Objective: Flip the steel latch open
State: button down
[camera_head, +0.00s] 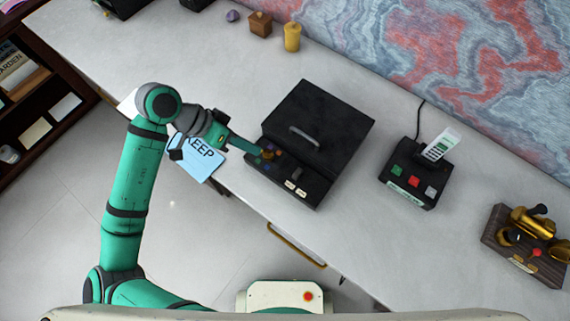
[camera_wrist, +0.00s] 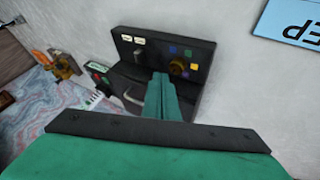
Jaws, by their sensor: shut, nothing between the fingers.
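A black box (camera_head: 322,118) stands on the pale desk, with a curved silver handle (camera_head: 304,137) on its lid. Its front panel (camera_wrist: 206,65) carries a small upright grey metal piece (camera_wrist: 138,56), which looks like the steel latch, a brass knob (camera_wrist: 178,67), several small coloured squares and two white labels. My gripper (camera_head: 257,150) is shut and empty, with its tips at the panel near the brass knob. In the wrist view the fingers (camera_wrist: 160,82) hide part of the panel between knob and grey piece. Whether they touch anything is unclear.
A blue card reading KEEP (camera_head: 203,160) lies left of the box. A black button box with a white handset (camera_head: 440,144) stands to the right, and a wooden block with brass parts (camera_head: 527,240) farther right. Small objects, including a yellow one (camera_head: 292,38), stand at the back.

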send_near(285, 171)
jog(key=w+d+f, duration=0.1)
jog(key=f, duration=0.1)
jog(key=w+d+f, duration=0.1)
jog(key=f, duration=0.1)
jog(key=shift+w+d, duration=0.2)
jog(key=shift+d, duration=0.2)
jog(key=s+d, duration=0.1)
jog(key=d, duration=0.1)
jog(key=shift+s+d, duration=0.25)
jog(key=shift+s, duration=0.15)
jog(key=shift+s+d, duration=0.3)
jog(key=shift+d, duration=0.05)
jog(key=shift+w, duration=0.1)
